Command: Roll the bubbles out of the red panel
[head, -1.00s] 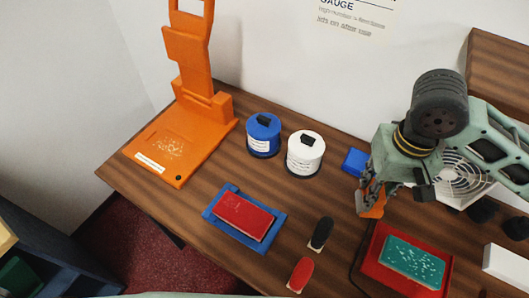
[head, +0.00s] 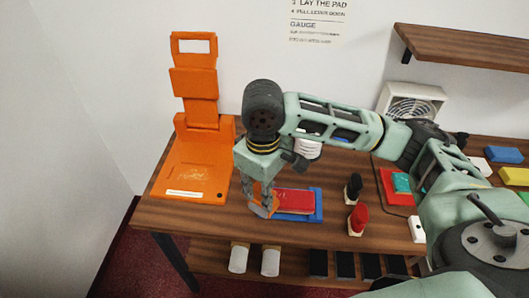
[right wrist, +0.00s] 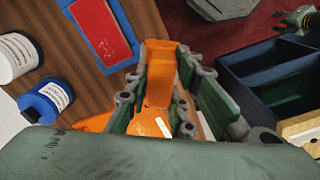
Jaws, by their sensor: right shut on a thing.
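The red panel (head: 295,200) lies flat in a blue tray (head: 318,208) near the front of the counter. It also shows in the right wrist view (right wrist: 103,28). Bubbles on it are too small to make out now. My right gripper (head: 262,206) is at the left end of the blue tray, shut on an orange tool (right wrist: 160,68) that hangs between its fingers. Whether the tool touches the tray or panel cannot be told. What looks like my left gripper (right wrist: 302,18) shows at the right wrist view's upper right corner, too small to read.
An orange press (head: 190,170) stands at the left. White (right wrist: 14,58) and blue (right wrist: 46,100) canisters stand behind the tray. Black (head: 354,186) and red-topped (head: 358,218) handles stand right of it. A teal panel (head: 402,183) lies farther right. A shelf with containers is below.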

